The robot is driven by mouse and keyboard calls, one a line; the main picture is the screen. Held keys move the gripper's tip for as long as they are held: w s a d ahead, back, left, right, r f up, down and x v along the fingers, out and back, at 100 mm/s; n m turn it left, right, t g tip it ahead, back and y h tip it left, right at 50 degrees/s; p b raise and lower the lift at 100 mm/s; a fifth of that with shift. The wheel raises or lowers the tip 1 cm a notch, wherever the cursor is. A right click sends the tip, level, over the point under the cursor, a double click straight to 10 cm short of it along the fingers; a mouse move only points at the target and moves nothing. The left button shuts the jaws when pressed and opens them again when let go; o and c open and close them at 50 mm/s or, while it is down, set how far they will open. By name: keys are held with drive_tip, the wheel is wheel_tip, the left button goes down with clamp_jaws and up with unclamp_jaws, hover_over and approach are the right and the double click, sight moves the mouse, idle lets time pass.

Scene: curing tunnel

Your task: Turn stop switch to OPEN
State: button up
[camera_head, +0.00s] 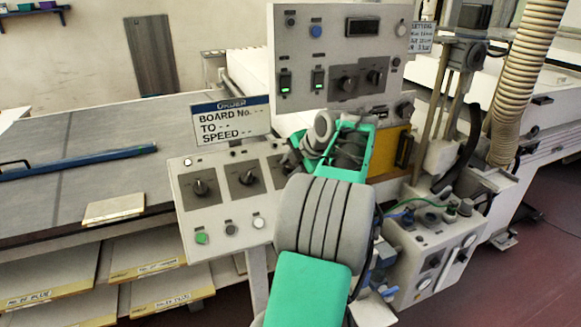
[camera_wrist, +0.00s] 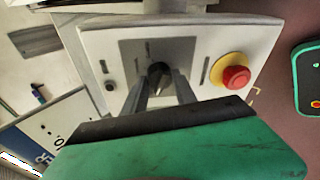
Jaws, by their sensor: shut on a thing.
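The stop switch is a black rotary knob (camera_wrist: 158,71) on a dark grey plate of a light panel in the wrist view. My gripper (camera_wrist: 160,82) has one finger on each side of the knob and is shut on it. The knob's setting and any OPEN marking cannot be read. In the head view my gripper (camera_head: 291,159) is at the right part of the sloping control panel (camera_head: 218,215). My arm and gripper hide the held knob there.
A red push button (camera_wrist: 236,77) with a yellow collar is right of the knob. Two more black knobs, a left one (camera_head: 200,187) and a middle one (camera_head: 247,177), are on the sloping panel. An upright switch panel (camera_head: 335,60) stands behind. A valve box (camera_head: 425,245) is at right.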

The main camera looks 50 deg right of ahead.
clamp_jaws()
drive_tip(key=shift+f+m, duration=0.1)
drive_tip(key=shift+m, duration=0.3)
drive_tip(key=m+b, duration=0.1)
drive_tip(key=m, duration=0.1)
drive_tip(key=shift+m+t, duration=0.3)
drive_tip(key=shift+m, duration=0.1)
drive_tip(key=shift+s+m+t+h+b, duration=0.15)
drive_tip(key=shift+m+b, duration=0.3)
drive_tip(key=shift+m, duration=0.85)
drive_tip(key=shift+w+m+t+h+b, duration=0.2)
drive_tip(key=shift+m+b, duration=0.25)
drive_tip(key=shift+m, duration=0.85)
drive_tip(key=o, duration=1)
unclamp_jaws()
drive_tip(key=shift+o, duration=0.2)
